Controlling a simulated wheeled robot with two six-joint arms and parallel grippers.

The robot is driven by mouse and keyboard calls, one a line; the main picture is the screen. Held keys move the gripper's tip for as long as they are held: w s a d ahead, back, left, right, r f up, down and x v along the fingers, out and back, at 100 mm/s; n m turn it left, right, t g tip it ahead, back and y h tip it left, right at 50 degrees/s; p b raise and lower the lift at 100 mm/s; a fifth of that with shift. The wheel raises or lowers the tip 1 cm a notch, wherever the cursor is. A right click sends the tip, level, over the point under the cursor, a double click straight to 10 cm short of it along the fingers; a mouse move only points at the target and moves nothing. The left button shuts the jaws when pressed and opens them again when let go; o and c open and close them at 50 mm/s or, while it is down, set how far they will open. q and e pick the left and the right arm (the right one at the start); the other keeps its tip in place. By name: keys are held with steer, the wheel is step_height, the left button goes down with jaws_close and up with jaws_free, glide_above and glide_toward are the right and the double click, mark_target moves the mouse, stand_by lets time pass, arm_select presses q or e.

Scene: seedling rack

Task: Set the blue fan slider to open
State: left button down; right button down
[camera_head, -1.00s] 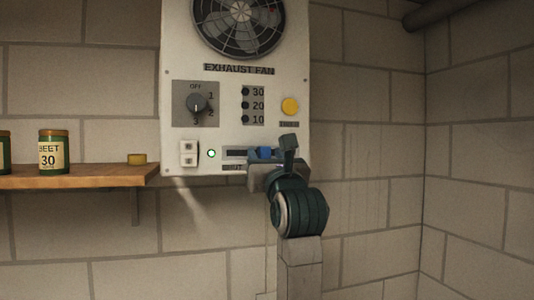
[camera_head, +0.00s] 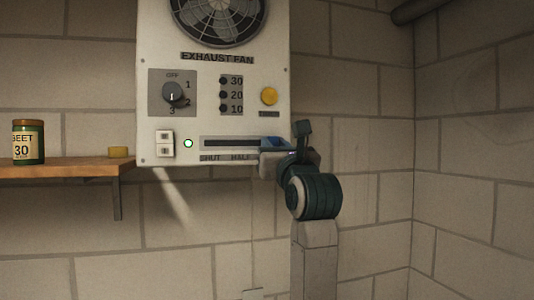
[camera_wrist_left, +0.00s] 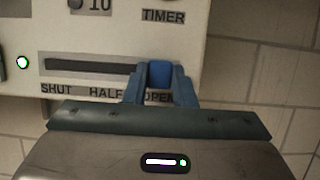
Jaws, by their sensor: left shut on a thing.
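The blue fan slider (camera_wrist_left: 160,74) sits at the right end of its dark slot (camera_wrist_left: 90,66) in the left wrist view, above the OPEN label, which the fingers partly cover. SHUT and HALF show to its left. My left gripper (camera_head: 272,145) is at the lower right of the exhaust fan panel (camera_head: 215,75). Its two fingers are shut on the slider, one on each side, as the left wrist view shows. My right gripper is not in view.
The panel carries a grey dial (camera_head: 172,92), a yellow timer button (camera_head: 269,96), a white switch (camera_head: 165,143) and a lit green lamp (camera_head: 188,143). A wooden shelf (camera_head: 75,168) with a beet can (camera_head: 28,142) is at the left.

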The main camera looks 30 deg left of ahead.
arm_select(q)
steer(key=shift+s+a+r, duration=0.1)
steer(key=shift+s, duration=0.05)
steer(key=c, duration=1.4)
jaws_free()
steer(key=shift+w, duration=0.25)
steer(key=shift+c, duration=0.2)
steer(key=shift+o, duration=1.2)
steer(key=shift+w+d, duration=0.1)
steer(key=shift+d, duration=0.15)
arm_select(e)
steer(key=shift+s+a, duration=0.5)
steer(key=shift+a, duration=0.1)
